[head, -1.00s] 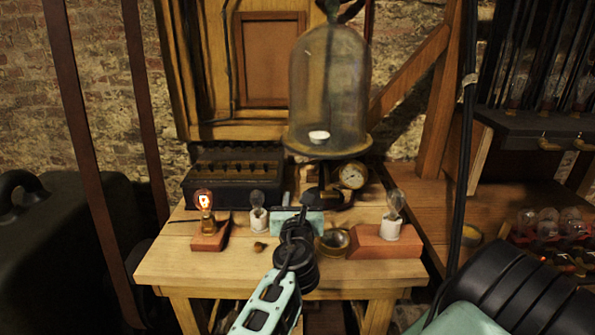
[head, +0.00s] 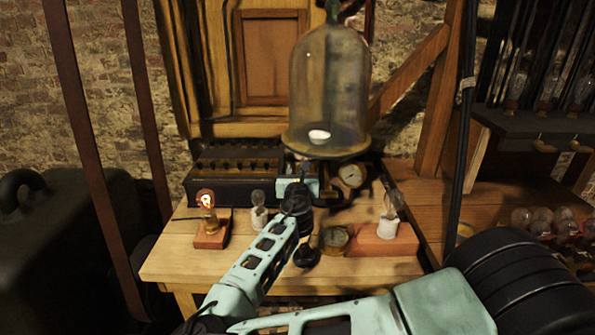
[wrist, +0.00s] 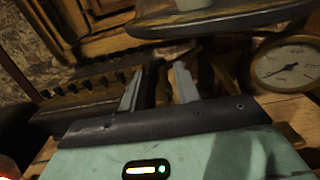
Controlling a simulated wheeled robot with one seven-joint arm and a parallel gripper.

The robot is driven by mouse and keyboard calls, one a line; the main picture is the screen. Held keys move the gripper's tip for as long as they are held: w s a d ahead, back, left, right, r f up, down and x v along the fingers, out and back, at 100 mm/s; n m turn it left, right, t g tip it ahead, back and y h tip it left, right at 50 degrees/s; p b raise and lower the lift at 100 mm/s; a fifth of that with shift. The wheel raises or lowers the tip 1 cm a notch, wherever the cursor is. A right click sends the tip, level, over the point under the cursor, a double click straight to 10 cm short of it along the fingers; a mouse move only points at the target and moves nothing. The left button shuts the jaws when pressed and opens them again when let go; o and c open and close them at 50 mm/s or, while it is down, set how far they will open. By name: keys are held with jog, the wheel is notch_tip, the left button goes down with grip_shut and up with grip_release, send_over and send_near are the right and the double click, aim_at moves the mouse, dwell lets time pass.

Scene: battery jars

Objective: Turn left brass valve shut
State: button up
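The glass bell jar (head: 328,90) stands on a round plate (head: 325,148) above the table's back edge. The plate's underside also shows at the top of the wrist view (wrist: 215,22). My gripper (head: 297,180) is just below the plate's left side, left of the round dial gauge (head: 351,175). In the wrist view my gripper (wrist: 157,85) has its two fingers apart, with a dark gap between them and no clear object held. The gauge is to their right (wrist: 290,65). I cannot make out the left brass valve; my gripper may cover it.
A dark box with rows of knobs (head: 225,180) stands left of my gripper. A lit bulb on a wooden block (head: 208,222), a small unlit bulb (head: 258,212), a round brass dish (head: 334,239) and a bulb on a reddish block (head: 385,240) occupy the wooden table (head: 200,267).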

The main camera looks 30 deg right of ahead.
grip_shut()
jog(key=shift+s+d+f+m+b, duration=0.15)
jog(key=shift+m+b, duration=0.45)
jog(key=shift+m, duration=0.35)
jog(key=shift+s+d+r+m+b, duration=0.1)
jog(key=shift+d+m+b, duration=0.1)
jog(key=shift+m+b, duration=0.65)
jog(key=shift+s+d+f+m+b, duration=0.15)
jog(key=shift+m+b, duration=0.25)
jog(key=shift+m, duration=0.7)
